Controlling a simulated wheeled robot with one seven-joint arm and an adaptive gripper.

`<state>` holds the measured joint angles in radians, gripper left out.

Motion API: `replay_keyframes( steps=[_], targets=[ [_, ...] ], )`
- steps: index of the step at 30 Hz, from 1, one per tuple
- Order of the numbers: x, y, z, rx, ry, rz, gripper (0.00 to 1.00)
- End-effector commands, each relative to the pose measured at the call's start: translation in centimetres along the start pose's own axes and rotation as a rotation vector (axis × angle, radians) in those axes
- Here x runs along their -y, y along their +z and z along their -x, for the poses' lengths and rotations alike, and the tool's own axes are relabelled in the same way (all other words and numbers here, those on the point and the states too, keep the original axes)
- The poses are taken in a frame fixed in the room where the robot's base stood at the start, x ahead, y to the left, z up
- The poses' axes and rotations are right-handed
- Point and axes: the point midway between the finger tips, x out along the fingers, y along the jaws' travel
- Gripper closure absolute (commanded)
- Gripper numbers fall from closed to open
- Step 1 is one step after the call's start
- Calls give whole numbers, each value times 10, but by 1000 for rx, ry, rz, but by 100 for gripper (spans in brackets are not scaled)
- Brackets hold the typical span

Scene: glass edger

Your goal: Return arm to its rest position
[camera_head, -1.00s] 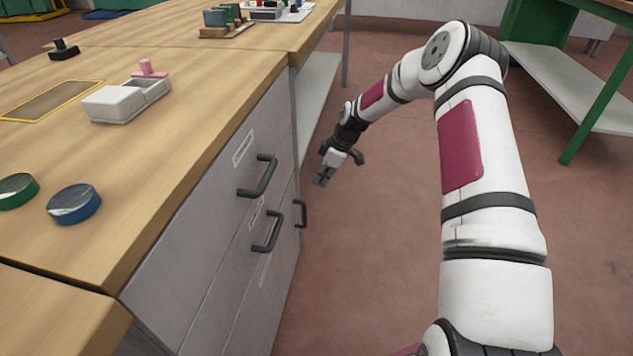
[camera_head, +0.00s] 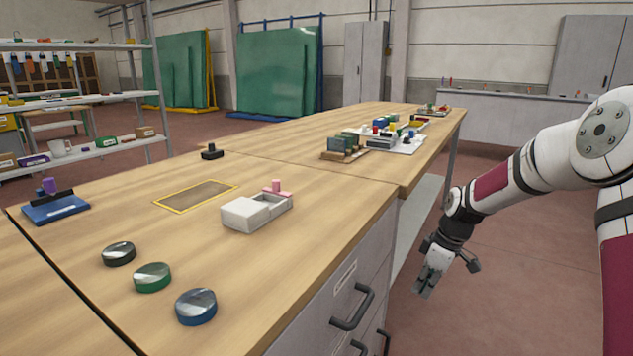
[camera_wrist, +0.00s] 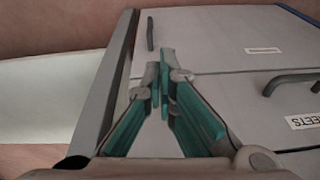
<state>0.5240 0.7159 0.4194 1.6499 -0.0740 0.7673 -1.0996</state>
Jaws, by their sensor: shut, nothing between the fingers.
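My gripper (camera_head: 427,284) hangs beside the right side of the workbench in the head view, below the level of the tabletop and pointing down. My arm reaches to it from the right edge of the picture. In the wrist view my gripper (camera_wrist: 163,85) is shut, its teal-padded fingers together with nothing between them. Behind the fingers are the grey drawer fronts (camera_wrist: 225,95) with dark handles. I see no contact between the fingers and the drawers.
The wooden workbench (camera_head: 300,215) bears a white box (camera_head: 245,214), round black, green and blue pucks (camera_head: 196,307) and a yellow-edged patch (camera_head: 195,196). Drawer handles (camera_head: 353,307) stick out near my gripper. Open floor (camera_head: 520,270) lies right of the bench.

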Motion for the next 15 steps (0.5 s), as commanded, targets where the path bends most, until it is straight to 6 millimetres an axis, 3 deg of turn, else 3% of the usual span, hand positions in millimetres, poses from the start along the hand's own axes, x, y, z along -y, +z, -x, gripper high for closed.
replay_keyframes(
  steps=[1,6,15],
  targets=[
    [15,-3,21,28,10,-17,100],
    [66,-1,76,111,31,-114,100],
    [165,19,159,206,95,-326,100]
  ],
)
